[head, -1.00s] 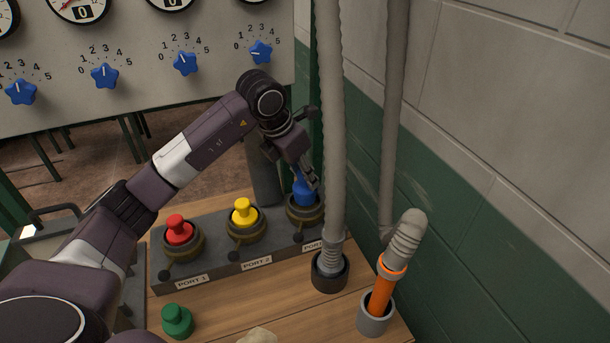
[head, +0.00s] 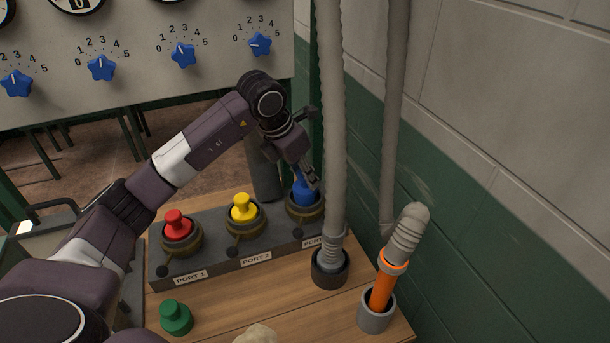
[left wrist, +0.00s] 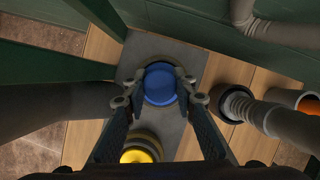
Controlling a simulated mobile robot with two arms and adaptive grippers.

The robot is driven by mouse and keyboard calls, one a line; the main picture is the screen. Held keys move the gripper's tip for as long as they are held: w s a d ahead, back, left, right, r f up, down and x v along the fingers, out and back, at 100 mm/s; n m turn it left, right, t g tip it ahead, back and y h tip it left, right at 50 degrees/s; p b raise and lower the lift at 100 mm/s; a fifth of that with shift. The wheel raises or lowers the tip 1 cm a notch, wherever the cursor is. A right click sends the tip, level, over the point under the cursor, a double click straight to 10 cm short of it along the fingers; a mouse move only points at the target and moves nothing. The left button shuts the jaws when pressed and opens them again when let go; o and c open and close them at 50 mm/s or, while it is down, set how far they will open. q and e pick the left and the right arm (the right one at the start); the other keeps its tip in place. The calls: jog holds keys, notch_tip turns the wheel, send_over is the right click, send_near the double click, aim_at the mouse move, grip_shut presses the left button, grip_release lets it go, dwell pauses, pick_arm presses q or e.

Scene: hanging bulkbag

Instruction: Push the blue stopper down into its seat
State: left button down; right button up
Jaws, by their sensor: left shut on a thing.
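The blue stopper (head: 304,191) is at the third port at the right end of the grey port block, partly hidden by my gripper. My left gripper (head: 310,178) comes down on it from above and is shut on it. In the left wrist view the round blue top of the stopper (left wrist: 160,84) sits between the two fingertips, over the port's ring. The dark brass-coloured ring of the port (head: 304,211) shows just below the stopper. How deep the stopper sits cannot be told. My right gripper is not seen.
A red stopper (head: 175,225) and a yellow stopper (head: 243,207) sit in the other ports. A green stopper (head: 176,317) stands on the wooden bench. A grey hose (head: 332,140) hangs close right of the blue stopper. An orange-ended hose (head: 382,292) stands in a grey cup.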

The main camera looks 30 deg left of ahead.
pick_arm(q)
jog(key=shift+f+b, duration=1.1)
jog(key=shift+f, duration=0.4)
jog(key=c, duration=1.5)
grip_release()
jog(key=shift+r, duration=0.1)
jog(key=v, duration=1.2)
